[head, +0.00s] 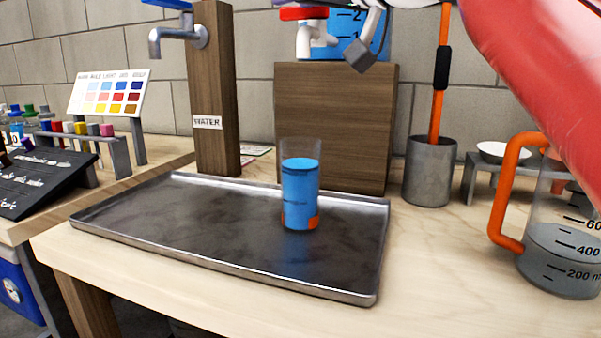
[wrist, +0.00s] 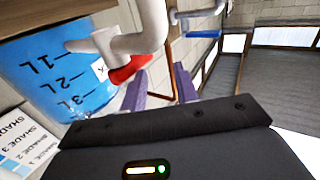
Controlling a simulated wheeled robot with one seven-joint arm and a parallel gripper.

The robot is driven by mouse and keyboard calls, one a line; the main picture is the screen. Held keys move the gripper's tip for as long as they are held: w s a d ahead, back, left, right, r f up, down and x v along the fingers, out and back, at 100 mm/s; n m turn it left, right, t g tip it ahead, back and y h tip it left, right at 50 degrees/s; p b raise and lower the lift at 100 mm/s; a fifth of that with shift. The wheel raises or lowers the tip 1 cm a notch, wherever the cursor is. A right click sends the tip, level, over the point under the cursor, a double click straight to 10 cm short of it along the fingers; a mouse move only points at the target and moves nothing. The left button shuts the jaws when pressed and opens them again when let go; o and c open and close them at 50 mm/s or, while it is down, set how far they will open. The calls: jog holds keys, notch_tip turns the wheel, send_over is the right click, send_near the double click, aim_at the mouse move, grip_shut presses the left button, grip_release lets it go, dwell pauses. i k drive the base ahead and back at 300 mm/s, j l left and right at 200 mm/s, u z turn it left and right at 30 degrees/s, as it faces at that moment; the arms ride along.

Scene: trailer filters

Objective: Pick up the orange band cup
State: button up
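The orange band cup (head: 299,190) is a clear glass filled with blue liquid, with an orange patch near its base. It stands upright on the right part of the metal tray (head: 180,225), below the tap with the red top (head: 304,14). My gripper (head: 364,45) is above and to the right of the cup, beside the tap, and only partly in the head view. In the wrist view its two purple fingers (wrist: 158,88) are apart with nothing held between them. The cup does not show in the wrist view.
A blue-filled tank (head: 345,35) sits on a wooden block (head: 335,125) behind the cup. A wooden water post (head: 215,95) stands left. A metal pot (head: 430,172) and an orange-handled jug (head: 560,245) stand right. The tray's left part is clear.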

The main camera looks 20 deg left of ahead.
aim_at(299, 156)
jog(key=k, duration=1)
